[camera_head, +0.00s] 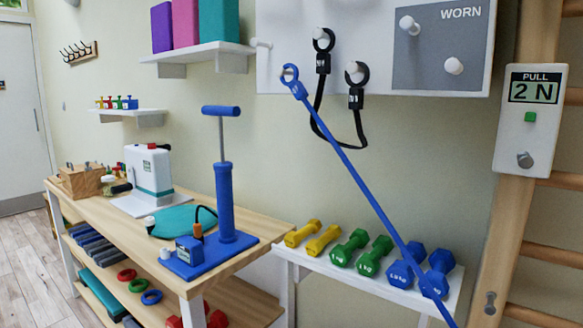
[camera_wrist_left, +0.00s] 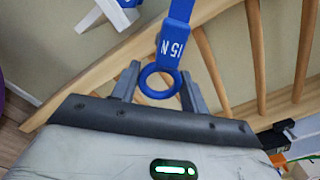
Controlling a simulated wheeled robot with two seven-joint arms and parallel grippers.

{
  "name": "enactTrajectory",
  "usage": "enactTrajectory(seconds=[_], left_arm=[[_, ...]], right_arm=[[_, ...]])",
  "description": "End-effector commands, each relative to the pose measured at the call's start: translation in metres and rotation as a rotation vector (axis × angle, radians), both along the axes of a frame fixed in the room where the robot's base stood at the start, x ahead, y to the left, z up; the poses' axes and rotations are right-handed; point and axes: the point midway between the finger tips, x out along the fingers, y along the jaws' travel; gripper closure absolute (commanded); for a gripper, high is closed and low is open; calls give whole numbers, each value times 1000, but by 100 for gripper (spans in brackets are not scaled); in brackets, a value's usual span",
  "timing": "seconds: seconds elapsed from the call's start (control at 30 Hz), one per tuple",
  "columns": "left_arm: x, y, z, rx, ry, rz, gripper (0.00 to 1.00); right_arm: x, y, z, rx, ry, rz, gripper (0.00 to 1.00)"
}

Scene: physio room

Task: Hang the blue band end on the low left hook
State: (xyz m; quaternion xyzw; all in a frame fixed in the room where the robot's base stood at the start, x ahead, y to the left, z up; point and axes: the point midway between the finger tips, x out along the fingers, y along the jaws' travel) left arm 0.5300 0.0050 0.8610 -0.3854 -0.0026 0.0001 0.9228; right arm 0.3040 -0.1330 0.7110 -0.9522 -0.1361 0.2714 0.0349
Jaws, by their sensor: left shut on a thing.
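The blue band (camera_head: 365,185) runs taut from the lower left of the white board (camera_head: 290,20) down to the right, out of the picture. Its upper ring (camera_head: 289,73) sits at the board's lower left; whether a peg passes through it is hard to tell. The lower blue ring (camera_wrist_left: 160,81), under a "15 N" tag (camera_wrist_left: 171,50), is between the fingers of my left gripper (camera_wrist_left: 158,88) in the left wrist view. That gripper is shut on this end, near the wooden bars, and is outside the head view. My right gripper is not in view.
A black band (camera_head: 358,120) hangs from two pegs beside the blue ring. A white peg (camera_head: 262,43) at the board's left is bare. Dumbbells (camera_head: 375,256) line a low rack. A blue pump (camera_head: 225,205) stands on the bench. Wall bars (camera_head: 507,235) rise at right.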

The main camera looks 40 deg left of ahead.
Motion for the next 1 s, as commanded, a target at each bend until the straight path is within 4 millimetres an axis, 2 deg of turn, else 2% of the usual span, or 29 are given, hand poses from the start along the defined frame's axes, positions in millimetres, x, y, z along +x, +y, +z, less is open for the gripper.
enactTrajectory(seconds=[0.03, 0.47, 1.0], left_arm=[[-3, -4, -5, 1, 11, -13, 100], [0, -5, -6, -1, 12, -12, 100], [37, -5, -6, -1, 10, -13, 100]], right_arm=[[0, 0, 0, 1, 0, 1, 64], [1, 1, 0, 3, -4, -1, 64], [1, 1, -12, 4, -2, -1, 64]])
